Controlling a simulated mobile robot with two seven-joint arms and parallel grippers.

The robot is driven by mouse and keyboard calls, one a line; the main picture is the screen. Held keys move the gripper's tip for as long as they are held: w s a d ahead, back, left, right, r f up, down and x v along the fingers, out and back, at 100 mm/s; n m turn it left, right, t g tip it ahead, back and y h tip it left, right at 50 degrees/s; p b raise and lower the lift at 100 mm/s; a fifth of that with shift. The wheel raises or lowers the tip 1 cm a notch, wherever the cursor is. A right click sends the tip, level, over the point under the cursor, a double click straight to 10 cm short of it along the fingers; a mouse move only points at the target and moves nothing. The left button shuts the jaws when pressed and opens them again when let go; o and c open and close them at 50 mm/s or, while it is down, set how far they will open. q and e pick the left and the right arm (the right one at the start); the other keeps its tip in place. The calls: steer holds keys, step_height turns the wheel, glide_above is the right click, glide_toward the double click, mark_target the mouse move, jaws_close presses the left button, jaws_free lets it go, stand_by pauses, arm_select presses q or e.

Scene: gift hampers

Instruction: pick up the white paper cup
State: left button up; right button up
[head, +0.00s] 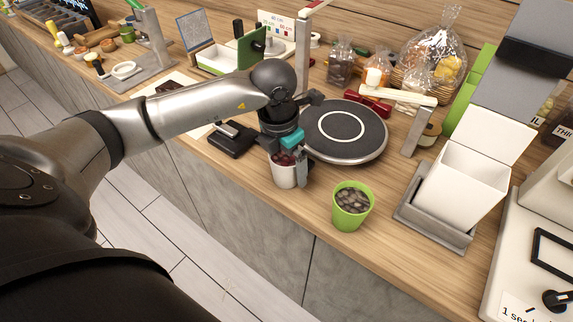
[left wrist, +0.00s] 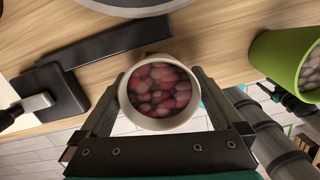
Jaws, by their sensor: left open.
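The white paper cup (head: 284,176) stands upright near the front edge of the wooden counter, filled with dark red, berry-like pieces. In the left wrist view the cup (left wrist: 126,104) sits between the fingers. My left gripper (head: 288,165) is open, reaching down from above with one finger on each side of the cup. In the left wrist view its fingertips (left wrist: 158,75) are beside the cup; whether they touch it I cannot tell.
A green cup (head: 351,208) with grey pieces stands close on the right. A round dark turntable (head: 345,130) is behind. A black stand (head: 231,141) is on the left. A white box (head: 460,187) sits in a grey holder further right. The counter's front edge is close.

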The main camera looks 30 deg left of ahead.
arm_select(q)
steer(key=shift+c, duration=0.2)
steer(key=c, duration=1.2)
